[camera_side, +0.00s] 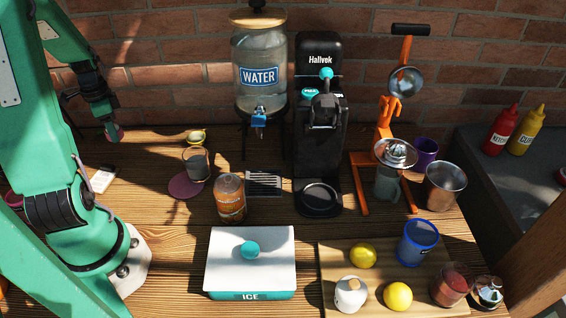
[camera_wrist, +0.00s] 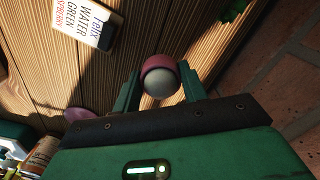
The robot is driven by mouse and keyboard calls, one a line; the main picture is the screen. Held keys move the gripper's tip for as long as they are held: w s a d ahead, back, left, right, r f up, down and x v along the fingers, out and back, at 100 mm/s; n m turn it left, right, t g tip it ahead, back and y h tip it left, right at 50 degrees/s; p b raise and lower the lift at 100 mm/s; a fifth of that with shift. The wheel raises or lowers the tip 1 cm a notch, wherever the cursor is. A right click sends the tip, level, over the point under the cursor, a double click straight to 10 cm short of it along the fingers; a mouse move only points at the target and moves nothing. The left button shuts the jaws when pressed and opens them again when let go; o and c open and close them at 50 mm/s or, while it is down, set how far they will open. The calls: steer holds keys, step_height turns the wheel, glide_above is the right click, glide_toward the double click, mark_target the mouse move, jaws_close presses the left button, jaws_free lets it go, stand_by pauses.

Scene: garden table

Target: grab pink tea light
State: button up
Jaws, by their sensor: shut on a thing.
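The pink tea light (camera_wrist: 150,66) is a small pink round piece with a pale grey rounded face in the wrist view. My gripper (camera_wrist: 160,80) has one finger on each side of it and is shut on it. In the side view, my gripper (camera_side: 110,128) is at the left, near the back edge of the table, and a small pink part of the tea light (camera_side: 117,136) shows at its tip. Whether the tea light touches the table or is lifted, I cannot tell.
A white printed card (camera_wrist: 88,22) lies nearby. A glass (camera_side: 196,164) stands by a pink coaster (camera_side: 181,188), with a small yellow dish (camera_side: 196,137) behind. An orange-labelled jar (camera_side: 230,197), ice box (camera_side: 250,278) and water dispenser (camera_side: 259,80) stand further right. The brick wall (camera_side: 170,60) is close behind.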

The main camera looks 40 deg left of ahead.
steer(key=w+d+r, duration=0.5)
steer(key=d+r, duration=0.1)
steer(key=d, duration=0.2)
steer(key=shift+w+d, duration=0.15)
steer(key=shift+d, duration=0.15)
stand_by(0.3)
